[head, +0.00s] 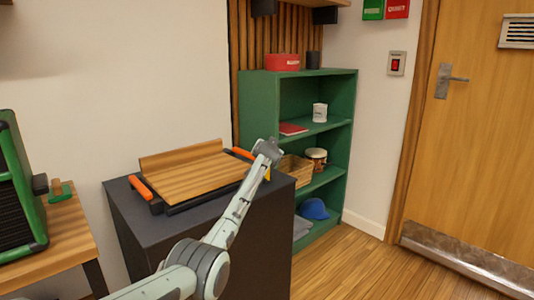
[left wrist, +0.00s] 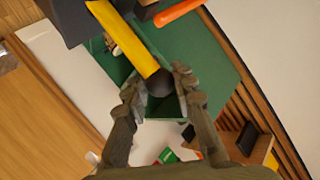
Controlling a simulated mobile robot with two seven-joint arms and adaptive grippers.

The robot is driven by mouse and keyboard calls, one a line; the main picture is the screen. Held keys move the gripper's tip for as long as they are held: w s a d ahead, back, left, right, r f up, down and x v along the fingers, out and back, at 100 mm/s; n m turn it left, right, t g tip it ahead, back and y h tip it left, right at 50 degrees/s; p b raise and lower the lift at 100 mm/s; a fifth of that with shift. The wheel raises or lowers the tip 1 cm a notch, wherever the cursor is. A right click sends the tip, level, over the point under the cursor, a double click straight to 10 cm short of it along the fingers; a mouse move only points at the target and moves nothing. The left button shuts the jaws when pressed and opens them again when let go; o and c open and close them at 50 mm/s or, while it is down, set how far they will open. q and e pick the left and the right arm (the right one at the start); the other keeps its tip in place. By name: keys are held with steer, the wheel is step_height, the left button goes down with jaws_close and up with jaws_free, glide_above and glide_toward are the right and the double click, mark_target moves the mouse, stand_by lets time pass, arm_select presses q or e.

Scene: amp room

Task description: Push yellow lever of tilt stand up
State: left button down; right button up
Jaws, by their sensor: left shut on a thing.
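The tilt stand (head: 190,172) has a sloped wooden top and orange parts at both sides. It sits on a dark cabinet. Its yellow lever is a small patch at the right side in the head view (head: 268,174), mostly hidden by my arm. In the left wrist view the yellow lever (left wrist: 124,38) is a long bar coming down from the top, its end between my fingers. My left gripper (head: 268,150) is at the stand's right side. Its fingers, also in the left wrist view (left wrist: 157,82), are shut on the lever's end. My right gripper is not in view.
The dark cabinet (head: 150,225) bears the stand. A green shelf (head: 258,105) with a basket, drum and cup stands close behind it. A wooden table (head: 50,238) with a green-edged amp (head: 12,190) is at the left. The floor at the right is clear.

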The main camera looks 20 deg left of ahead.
arm_select(q)
steer(key=shift+a+r, duration=0.15)
steer(key=shift+a, duration=0.05)
steer(key=c, duration=1.2)
jaws_free()
steer(key=shift+d, duration=0.1)
steer(key=v, duration=1.2)
steer(key=shift+s+f, duration=0.1)
steer(key=shift+f, duration=0.2)
